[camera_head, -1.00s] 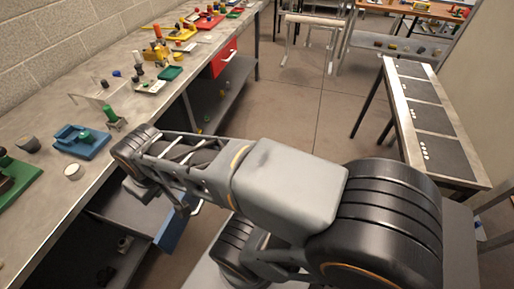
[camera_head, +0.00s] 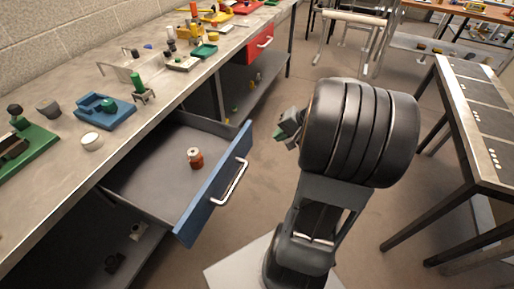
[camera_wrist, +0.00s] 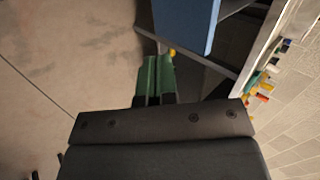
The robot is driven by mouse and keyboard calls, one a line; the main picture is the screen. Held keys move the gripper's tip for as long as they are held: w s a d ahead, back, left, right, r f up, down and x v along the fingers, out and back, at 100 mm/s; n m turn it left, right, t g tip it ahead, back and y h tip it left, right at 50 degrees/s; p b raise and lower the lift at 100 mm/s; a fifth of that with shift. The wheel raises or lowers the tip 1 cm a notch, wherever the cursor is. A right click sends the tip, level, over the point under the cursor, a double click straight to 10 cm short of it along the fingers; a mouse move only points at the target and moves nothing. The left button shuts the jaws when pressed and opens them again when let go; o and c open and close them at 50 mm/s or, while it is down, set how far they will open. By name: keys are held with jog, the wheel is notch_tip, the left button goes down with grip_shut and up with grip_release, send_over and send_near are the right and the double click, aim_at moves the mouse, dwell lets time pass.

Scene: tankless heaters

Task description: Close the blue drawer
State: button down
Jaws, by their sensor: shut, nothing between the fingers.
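The blue drawer (camera_head: 212,190) is pulled out from under the left workbench in the head view. Its grey inside (camera_head: 150,172) shows, and a small orange-brown part (camera_head: 195,158) stands in it. A silver bar handle (camera_head: 231,183) is on the blue front. My gripper (camera_head: 281,134) is to the right of the drawer front, apart from it and partly hidden behind my arm. In the wrist view the green fingers (camera_wrist: 155,78) are together and empty. The blue drawer front (camera_wrist: 186,24) shows beyond them, to the upper right.
The workbench (camera_head: 120,122) carries a blue fixture (camera_head: 105,110), a green fixture (camera_head: 30,145) and other small parts. A closed red drawer (camera_head: 260,44) is farther along. A narrow table (camera_head: 468,135) stands at the right. Bare floor (camera_head: 262,185) lies between drawer and arm.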

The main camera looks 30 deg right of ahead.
aim_at(250, 141)
jog(key=shift+m+t, duration=0.6)
jog(key=shift+t, duration=0.1)
jog(key=w+f, duration=0.2)
jog(key=w+a+f+b, duration=0.1)
jog(key=w+f, duration=0.2)
jog(key=w+a+f, duration=0.1)
jog(key=w+f, duration=0.1)
jog(key=f, duration=0.1)
jog(key=shift+w+a+f+b, duration=0.1)
jog(key=shift+w+f+b, duration=0.05)
jog(key=shift+w+b, duration=0.2)
jog(key=shift+w+a, duration=0.5)
jog(key=shift+w, duration=0.15)
